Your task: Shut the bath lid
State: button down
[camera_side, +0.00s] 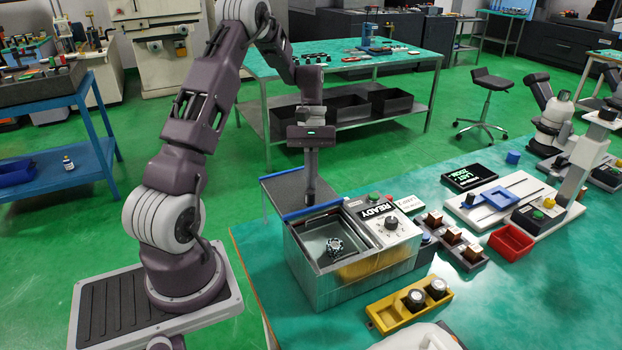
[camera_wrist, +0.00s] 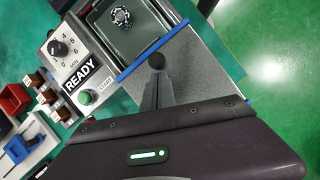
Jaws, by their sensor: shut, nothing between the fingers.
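The bath (camera_side: 318,287) is a metal box on the green bench with an open tank on its left side. Its lid (camera_side: 283,188) is a flat grey panel with a blue edge strip, drawn back behind the tank, so the tank is uncovered. The lid also shows in the wrist view (camera_wrist: 205,75), with the blue strip running diagonally. My gripper (camera_side: 309,203) is shut and empty, pointing down at the lid beside the blue strip. In the wrist view its dark fingertips (camera_wrist: 157,63) lie on the lid side of the strip. I cannot tell whether they touch it.
A small metal part (camera_side: 334,246) sits inside the tank. The READY panel with a knob (camera_side: 391,222) and green button stands right of the tank. A yellow holder (camera_side: 408,305), dark blocks (camera_side: 452,237) and a red bin (camera_side: 511,243) lie to the right.

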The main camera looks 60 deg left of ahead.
jog(key=d, duration=1.7)
jog(key=shift+d, duration=0.25)
